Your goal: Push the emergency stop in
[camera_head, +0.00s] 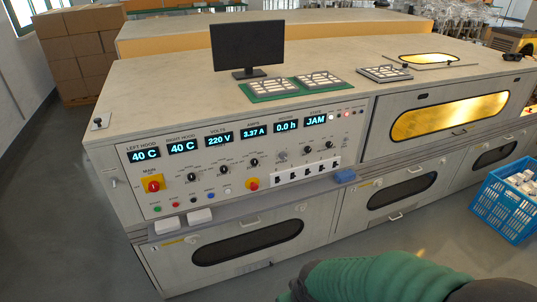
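The emergency stop is most likely the red round button on a yellow base (252,184), low on the front control panel (215,165) of the long grey machine. It is small here, and I cannot tell whether it is in or out. A red rotary switch on a yellow square plate (153,184), labelled MAIN, is at the panel's left. A green padded part at the bottom right appears to be my arm, below and apart from the panel. No gripper fingers show in the view.
Blue displays (315,120) line the panel's top; the last reads JAM. A monitor (247,47) and gridded trays (320,80) stand on the machine. A blue crate (503,212) with white items stands at right. A blue block (345,176) is on the ledge. Boxes (80,50) stack behind left.

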